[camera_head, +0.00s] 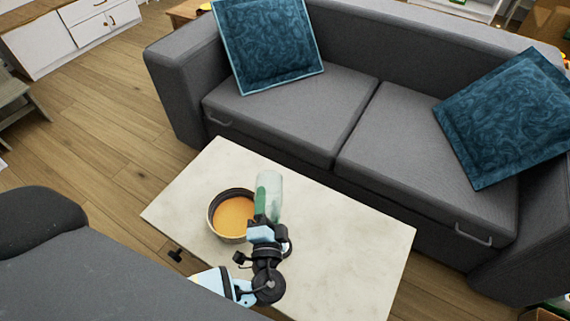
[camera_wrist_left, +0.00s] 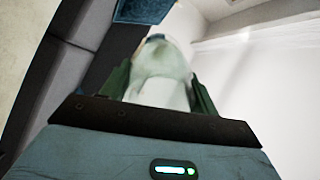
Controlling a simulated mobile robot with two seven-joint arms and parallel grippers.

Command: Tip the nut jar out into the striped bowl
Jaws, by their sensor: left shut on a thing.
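The bowl (camera_head: 231,216) stands on the pale table, with a dark rim and an orange inside; I cannot make out stripes on it. My left gripper (camera_head: 266,208) is at the bowl's right side and is shut on the nut jar (camera_head: 269,183), which is pale and whitish-green. The jar also shows in the left wrist view (camera_wrist_left: 163,68), between the two green fingers. I cannot tell how far the jar is tilted, and its contents are not clear. My right gripper is not in view.
The table (camera_head: 345,235) is clear to the right of the bowl. A grey sofa (camera_head: 290,115) stands close behind it, with blue cushions (camera_head: 268,45) at both ends. A dark grey seat (camera_head: 90,275) is at the lower left. Wooden floor lies open at the left.

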